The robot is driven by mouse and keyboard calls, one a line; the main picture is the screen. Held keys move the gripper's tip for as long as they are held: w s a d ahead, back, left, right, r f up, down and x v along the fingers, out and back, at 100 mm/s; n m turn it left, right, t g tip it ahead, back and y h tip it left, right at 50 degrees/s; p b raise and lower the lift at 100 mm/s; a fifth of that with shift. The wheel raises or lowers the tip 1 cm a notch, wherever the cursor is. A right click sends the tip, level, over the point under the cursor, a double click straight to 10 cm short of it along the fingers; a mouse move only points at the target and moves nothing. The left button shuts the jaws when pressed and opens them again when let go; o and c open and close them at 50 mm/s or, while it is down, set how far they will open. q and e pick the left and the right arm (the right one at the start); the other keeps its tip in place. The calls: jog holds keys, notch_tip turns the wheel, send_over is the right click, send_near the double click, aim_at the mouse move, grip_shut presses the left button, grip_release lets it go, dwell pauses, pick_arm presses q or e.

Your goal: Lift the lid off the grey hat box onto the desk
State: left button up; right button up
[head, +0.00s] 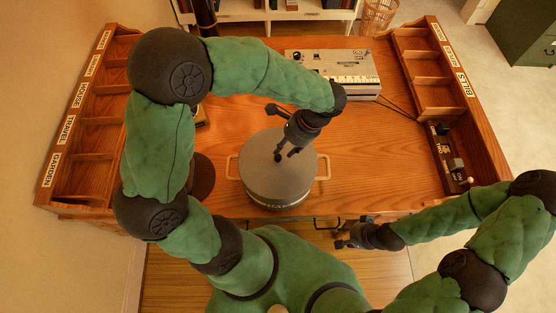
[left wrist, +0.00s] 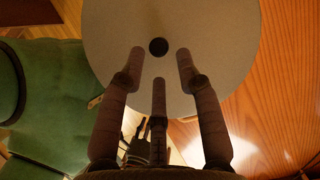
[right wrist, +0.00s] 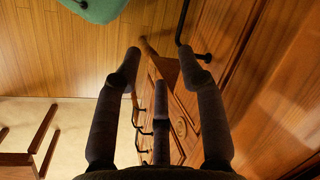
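The grey hat box (head: 277,202) stands upright on the wooden desk (head: 375,155), with pale handles on its left and right. Its round grey lid (head: 262,165) sits on top; in the left wrist view the lid (left wrist: 215,40) shows a small dark knob (left wrist: 158,47) at its middle. My left gripper (head: 279,133) is above the lid, its fingers spread and empty. In the left wrist view its fingertips (left wrist: 160,62) lie around and below the knob; I cannot tell whether they touch the lid. My right gripper (head: 342,236) is open and empty by the desk's front edge.
A grey machine with keys (head: 340,78) stands at the back of the desk. Labelled wooden organisers line the left (head: 88,120) and right (head: 432,85) sides. The desk right of the box is bare. Drawer pulls (right wrist: 140,122) show below the front edge.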

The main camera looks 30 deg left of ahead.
aim_at(280, 156)
pick_arm(q)
jog(key=b+x, duration=0.1)
jog(key=x, duration=0.4)
jog(key=shift+s+d+b, duration=0.15)
jog(key=shift+b, duration=0.15)
grip_shut()
jog(key=shift+r, duration=0.15)
jog(key=shift+r+p, duration=0.35)
jog(key=shift+r, duration=0.3)
jog(key=w+d+r+p, duration=0.2)
jog(key=d+r+p, duration=0.2)
jog(key=d+r, duration=0.7)
jog(key=d, duration=0.2)
jog(key=shift+w+d+r, duration=0.15)
jog(key=shift+w+d, duration=0.1)
jog(key=shift+d, duration=0.05)
